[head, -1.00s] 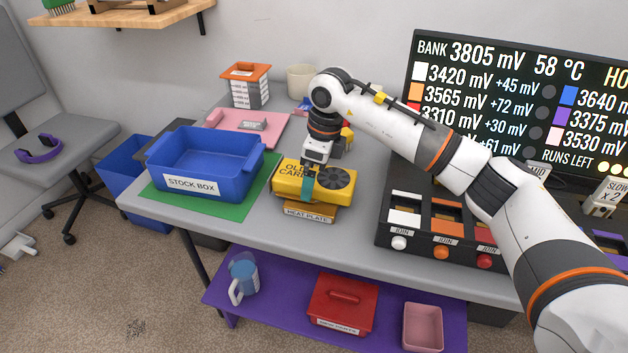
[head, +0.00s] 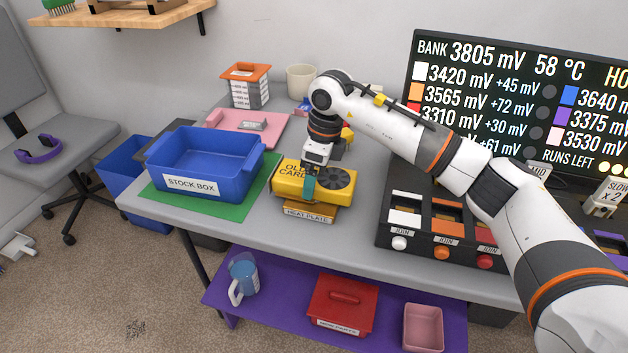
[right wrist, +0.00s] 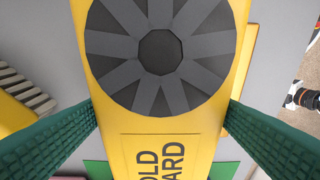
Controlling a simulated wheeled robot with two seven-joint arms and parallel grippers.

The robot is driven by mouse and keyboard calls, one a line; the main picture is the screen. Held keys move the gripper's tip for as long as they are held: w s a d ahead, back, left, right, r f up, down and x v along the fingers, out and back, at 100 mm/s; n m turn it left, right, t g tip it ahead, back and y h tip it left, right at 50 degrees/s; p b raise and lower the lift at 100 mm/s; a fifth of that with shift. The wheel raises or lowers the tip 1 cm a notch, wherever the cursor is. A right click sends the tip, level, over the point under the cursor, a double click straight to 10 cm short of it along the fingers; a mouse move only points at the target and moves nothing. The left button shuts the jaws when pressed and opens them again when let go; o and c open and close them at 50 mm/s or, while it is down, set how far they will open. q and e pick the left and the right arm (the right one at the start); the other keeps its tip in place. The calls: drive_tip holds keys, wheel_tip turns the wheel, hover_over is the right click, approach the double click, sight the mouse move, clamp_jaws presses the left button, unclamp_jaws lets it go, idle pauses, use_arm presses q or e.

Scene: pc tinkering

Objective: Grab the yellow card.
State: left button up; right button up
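The yellow card (head: 286,181), a thick block with a dark round fan and the words "OLD CARD", lies on the heat plate (head: 308,215) on the grey table. My right gripper (head: 314,186) reaches down over it from above. In the right wrist view the card (right wrist: 165,120) fills the middle, between the two green fingers of my right gripper (right wrist: 163,115). The fingertips meet its two long sides, so the gripper looks shut on it. The card still sits low at the heat plate. The far finger is hidden in the head view. My left gripper is not in view.
The blue stock box (head: 190,185) stands on a green mat (head: 232,210) left of the card. A black bank with coloured slots (head: 385,235) stands to the right, below a large screen (head: 420,60). A pink mat (head: 272,140) lies behind. Bare table shows in front.

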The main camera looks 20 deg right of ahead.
drive_tip(key=c, duration=0.9)
drive_tip(key=shift+r, duration=0.1)
